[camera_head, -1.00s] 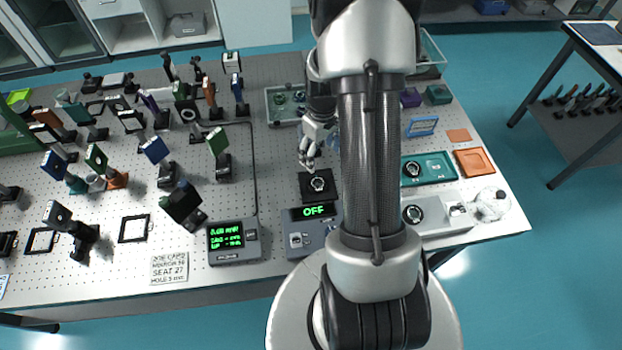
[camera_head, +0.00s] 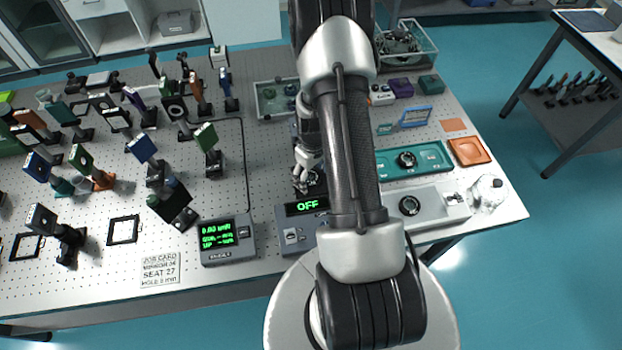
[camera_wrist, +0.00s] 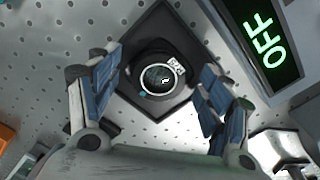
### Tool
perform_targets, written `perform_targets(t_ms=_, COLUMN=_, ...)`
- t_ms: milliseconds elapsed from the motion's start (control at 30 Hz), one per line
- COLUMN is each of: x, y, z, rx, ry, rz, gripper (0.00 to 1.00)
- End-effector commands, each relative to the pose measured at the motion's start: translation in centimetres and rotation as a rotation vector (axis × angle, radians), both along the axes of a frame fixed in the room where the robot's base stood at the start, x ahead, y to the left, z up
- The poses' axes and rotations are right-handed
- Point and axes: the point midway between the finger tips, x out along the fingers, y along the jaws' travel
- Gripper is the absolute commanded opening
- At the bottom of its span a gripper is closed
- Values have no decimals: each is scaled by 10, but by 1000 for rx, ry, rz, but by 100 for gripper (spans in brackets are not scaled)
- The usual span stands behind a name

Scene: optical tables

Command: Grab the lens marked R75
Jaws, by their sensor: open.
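A round lens in a black mount (camera_wrist: 158,79) with a small white tag sits on a black square base in the wrist view. The tag's marking is too small to read, so I cannot confirm R75. My gripper (camera_wrist: 160,72) is open, its blue-padded fingers on either side of the lens and apart from it. In the head view my gripper (camera_head: 303,180) is low over this lens and its base, hiding most of them. Similar round pieces sit in the teal tray (camera_head: 440,166) and on the pale grey fixture (camera_head: 432,198); their markings are unreadable.
A control box reading OFF (camera_head: 296,236) stands right in front of the base, with a green-text meter (camera_head: 228,241) to its left. Several upright optics crowd the left of the table. A glass-walled tray (camera_head: 268,108) stands behind the gripper.

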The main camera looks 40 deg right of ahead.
Motion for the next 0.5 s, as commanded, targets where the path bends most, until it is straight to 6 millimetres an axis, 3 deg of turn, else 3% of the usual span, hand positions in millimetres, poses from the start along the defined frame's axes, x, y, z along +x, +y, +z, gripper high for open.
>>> perform_targets(t_ms=233, x=0, y=0, z=-1, rx=0, ry=0, rz=0, gripper=72)
perform_targets(t_ms=500, x=0, y=0, z=-1, rx=0, ry=0, rz=0, gripper=54)
